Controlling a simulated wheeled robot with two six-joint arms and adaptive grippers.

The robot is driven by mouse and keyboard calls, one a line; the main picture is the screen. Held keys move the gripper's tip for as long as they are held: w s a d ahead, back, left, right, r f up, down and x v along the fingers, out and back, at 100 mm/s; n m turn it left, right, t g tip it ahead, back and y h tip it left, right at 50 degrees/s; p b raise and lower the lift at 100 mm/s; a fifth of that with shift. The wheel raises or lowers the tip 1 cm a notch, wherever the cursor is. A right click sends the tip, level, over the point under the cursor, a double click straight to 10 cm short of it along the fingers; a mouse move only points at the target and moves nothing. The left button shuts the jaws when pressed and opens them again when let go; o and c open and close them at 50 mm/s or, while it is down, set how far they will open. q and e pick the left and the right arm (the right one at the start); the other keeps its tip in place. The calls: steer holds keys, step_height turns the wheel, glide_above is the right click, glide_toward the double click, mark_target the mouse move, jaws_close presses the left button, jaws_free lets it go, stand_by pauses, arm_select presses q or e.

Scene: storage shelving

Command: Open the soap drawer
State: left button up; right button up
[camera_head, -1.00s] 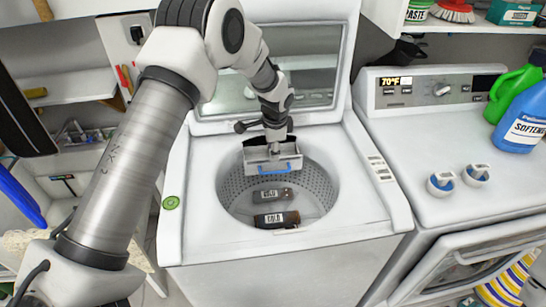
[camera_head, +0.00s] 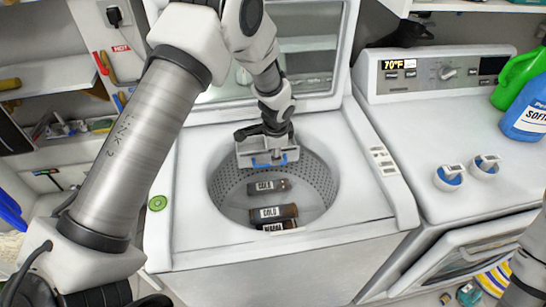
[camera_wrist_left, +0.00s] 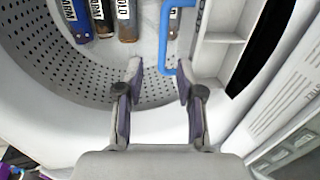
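The soap drawer (camera_head: 250,150) is a pale tray with a blue handle (camera_head: 270,162), at the back rim of the open washer tub. In the left wrist view the drawer's compartments (camera_wrist_left: 222,22) show at the upper right. My left gripper (camera_head: 264,132) is over the drawer from above and behind, partly hiding it. In the left wrist view my left gripper (camera_wrist_left: 159,72) is open, and the end of the blue handle (camera_wrist_left: 164,45) lies between its fingertips. I cannot tell whether they touch. My right gripper is not in view.
Several dark, labelled cylinders (camera_head: 273,213) lie in the perforated tub (camera_head: 322,180). In the left wrist view a blue cylinder (camera_wrist_left: 73,20) lies beside dark ones. The raised washer lid (camera_head: 315,50) stands behind my arm. A dryer (camera_head: 420,125) stands right, with softener (camera_head: 528,112) on it.

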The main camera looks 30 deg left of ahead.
arm_select(q)
steer(key=f, duration=0.2)
steer(key=w+f, duration=0.1)
steer(key=a+f, duration=0.1)
steer(key=f, duration=0.1)
steer(key=shift+w+f+p, duration=0.35)
steer(key=shift+w+p, duration=0.05)
steer(key=shift+s+d+r, duration=0.1)
steer(key=shift+s+r, duration=0.3)
steer(key=c, duration=0.4)
jaws_close()
steer(key=shift+f, duration=0.1)
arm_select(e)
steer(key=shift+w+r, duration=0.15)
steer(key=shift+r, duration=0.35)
arm_select(q)
steer(key=shift+s, duration=0.15)
